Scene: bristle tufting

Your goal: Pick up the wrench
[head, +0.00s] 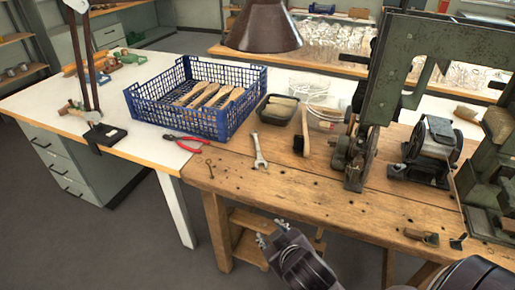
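My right gripper (271,232) shows at the bottom of the head view, in front of the bench's front edge and below the wrench in the picture. Its two fingertips are apart with nothing between them. It is clear of the wrench. My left gripper is not in view.
Left of the wrench are a blue crate (180,120) of wooden brush parts and red-handled pliers (188,143). A lamp shade (262,27) hangs above. The bench front is mostly clear.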

